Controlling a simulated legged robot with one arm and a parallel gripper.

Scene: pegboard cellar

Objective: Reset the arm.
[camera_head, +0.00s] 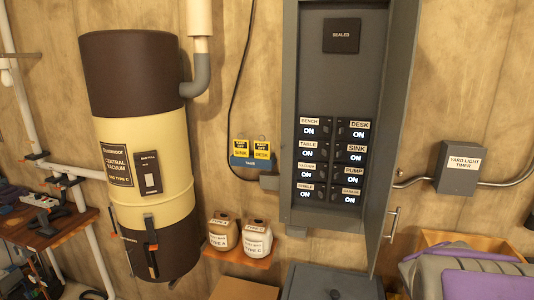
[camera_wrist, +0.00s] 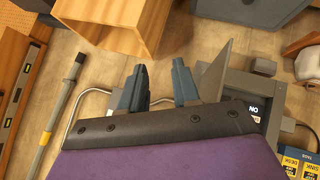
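My gripper (camera_wrist: 159,72) shows in the wrist view as two dark blue-grey fingers beyond a dark edge and a purple housing. The fingers stand apart with a gap between them and nothing held. In the camera_head view, a grey and purple part of my arm (camera_head: 470,278) fills the lower right corner; the fingers cannot be made out there. The arm is in front of a wooden box (camera_head: 430,238) and to the right of the grey breaker panel (camera_head: 300,190), whose door (camera_head: 395,130) is open. Breakers in the panel read ON.
A central vacuum tank (camera_head: 150,210) hangs at left. Two jugs (camera_head: 223,233) stand on a small shelf (camera_head: 215,256). A yard light timer box (camera_head: 462,168) is at right. A grey box (camera_head: 330,280) sits below the panel. The wrist view shows a wooden box (camera_wrist: 150,25) near the fingers.

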